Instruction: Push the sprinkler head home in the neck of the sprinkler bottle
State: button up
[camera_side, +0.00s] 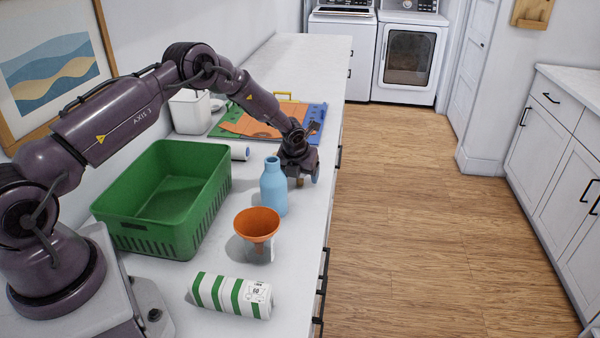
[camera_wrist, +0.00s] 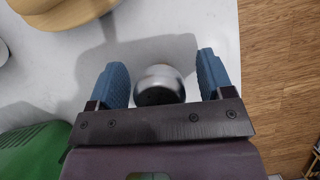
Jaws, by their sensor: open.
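My gripper (camera_side: 299,176) points down over the counter, just beyond a light-blue bottle (camera_side: 273,188) that stands upright. In the wrist view my gripper (camera_wrist: 163,82) is open, with a blue-padded finger on either side of a round silvery piece (camera_wrist: 159,82) with a dark lower part. This looks like the sprinkler head; a gap shows to each finger. In the side view only a small tan bit shows under the gripper. I cannot tell whether the piece sits in a neck, nor which bottle is the sprinkler bottle.
A green crate (camera_side: 125,228) stands left of the bottle. An orange funnel (camera_side: 257,224) and a green-striped white pack (camera_side: 231,294) are nearer. A white roll (camera_side: 240,153) and a coloured board (camera_side: 222,131) lie behind. The counter's edge drops to the floor at right.

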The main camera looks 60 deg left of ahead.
jog(key=shift+c, duration=0.5)
jog(key=c, duration=0.9)
jog(key=r, duration=1.2)
jog(key=shift+w+a, duration=0.2)
jog(key=shift+w, duration=0.1)
jog(key=s+d+r, duration=0.5)
jog(key=s+r, duration=0.4)
jog(key=s, duration=0.3)
jog(key=shift+d, duration=0.3)
